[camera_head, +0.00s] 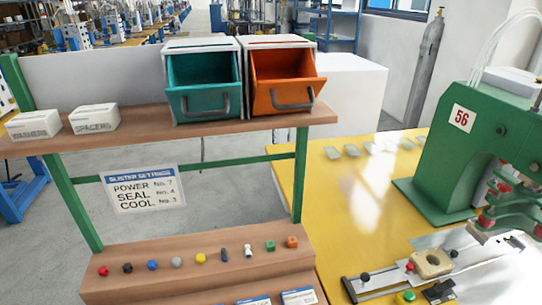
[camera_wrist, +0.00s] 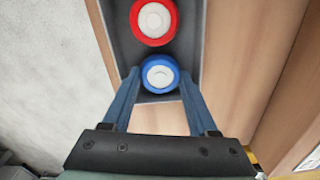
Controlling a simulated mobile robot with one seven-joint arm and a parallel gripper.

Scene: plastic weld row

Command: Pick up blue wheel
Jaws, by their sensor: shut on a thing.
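The blue wheel (camera_wrist: 160,74), with a white hub, shows in the wrist view. My gripper (camera_wrist: 159,80) has its two blue fingers on either side of the wheel and is shut on it. The wheel is over or in a dark grey tray (camera_wrist: 192,35), near the tray's lower edge; I cannot tell whether it still touches the floor. My gripper and this wheel are not seen in the head view.
A red wheel (camera_wrist: 153,20) with a white hub sits just beyond the blue one. Wood surfaces (camera_wrist: 245,50) flank the tray. In the head view, teal (camera_head: 203,80) and orange (camera_head: 282,78) bins stand on the upper shelf, and small coloured pieces (camera_head: 200,258) line the lower shelf.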

